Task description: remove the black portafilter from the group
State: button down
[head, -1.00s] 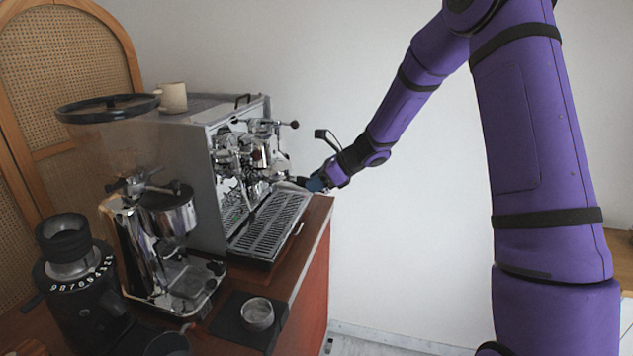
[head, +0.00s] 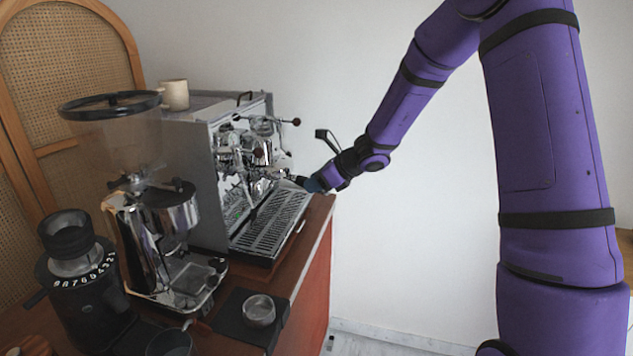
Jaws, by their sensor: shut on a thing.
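The silver espresso machine (head: 190,188) stands on the cart with its front to the right. Its chrome group area (head: 258,150) is above the drip tray (head: 270,222). My gripper (head: 304,183) is at the front of the machine, just right of the group and above the tray's far end. It is shut on the black portafilter (head: 293,179), whose handle end is mostly hidden by the fingers. The portafilter's head is small and blends with the chrome, so I cannot tell whether it is still locked in the group.
A chrome grinder (head: 160,235) with a wide hopper and a black grinder (head: 80,280) stand in front at left. A metal cup (head: 258,310) sits on a dark mat (head: 232,322). A beige cup (head: 174,94) is on the machine. Space right of the cart is free.

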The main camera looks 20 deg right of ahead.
jog(key=shift+s+a, duration=0.15)
jog(key=shift+s, duration=0.05)
dwell(0.3)
jog(key=shift+s+a+m+t+h, duration=0.45)
jog(key=shift+s+m+t+h, duration=0.05)
jog(key=shift+m, duration=0.3)
jog(key=shift+s+a+m+t+h, duration=0.3)
jog(key=shift+s+a+m+h, duration=0.15)
jog(key=shift+a+m, duration=0.2)
jog(key=shift+s+a+m+t+h, duration=0.3)
jog(key=shift+a+m+h, duration=0.25)
jog(key=shift+m, duration=0.1)
jog(key=shift+a, duration=0.1)
